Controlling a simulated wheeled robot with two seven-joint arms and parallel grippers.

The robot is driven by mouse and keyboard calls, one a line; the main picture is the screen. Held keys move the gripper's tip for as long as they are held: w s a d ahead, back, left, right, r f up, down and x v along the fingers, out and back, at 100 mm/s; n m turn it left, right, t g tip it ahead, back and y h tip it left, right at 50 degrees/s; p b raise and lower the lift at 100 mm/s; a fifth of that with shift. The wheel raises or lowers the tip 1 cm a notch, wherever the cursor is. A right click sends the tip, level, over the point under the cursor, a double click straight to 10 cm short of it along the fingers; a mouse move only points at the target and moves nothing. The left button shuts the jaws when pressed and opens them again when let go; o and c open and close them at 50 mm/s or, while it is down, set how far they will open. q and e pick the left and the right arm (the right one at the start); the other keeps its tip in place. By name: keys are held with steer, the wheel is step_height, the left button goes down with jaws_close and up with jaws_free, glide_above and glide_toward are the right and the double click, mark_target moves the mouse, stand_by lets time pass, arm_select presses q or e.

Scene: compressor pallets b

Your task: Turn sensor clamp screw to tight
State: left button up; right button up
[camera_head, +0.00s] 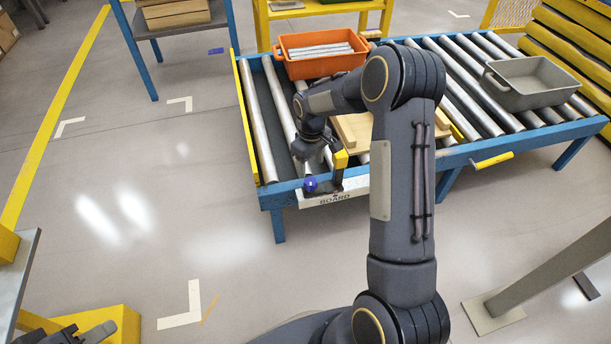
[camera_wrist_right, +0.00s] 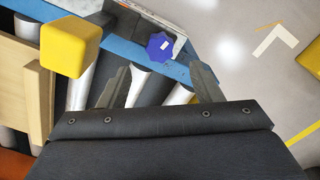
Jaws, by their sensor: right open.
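A blue lobed knob (camera_head: 310,184), which looks like the clamp screw, sits at the near edge of the roller conveyor. It also shows in the right wrist view (camera_wrist_right: 160,46), just beyond the fingers. A yellow block (camera_head: 341,160) is beside it, also large in the right wrist view (camera_wrist_right: 70,47). My right gripper (camera_wrist_right: 163,80) is open and empty, its two fingers apart with the knob ahead, roughly between them and not touched. In the head view its fingertips are hard to make out above the knob. A dark part at the bottom left (camera_head: 85,335) looks like my left gripper; its fingers are unclear.
The roller conveyor (camera_head: 262,170) has a blue frame and a "BOARD" label (camera_head: 335,199) on its near edge. An orange crate (camera_head: 318,66) and a grey crate (camera_head: 533,84) stand on it. A wooden piece (camera_head: 352,128) lies behind my right arm.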

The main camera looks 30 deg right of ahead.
mark_target(311, 181)
step_height(311, 181, down, 8)
steer(key=b, duration=0.3)
steer(key=shift+r, duration=0.1)
steer(key=c, duration=1)
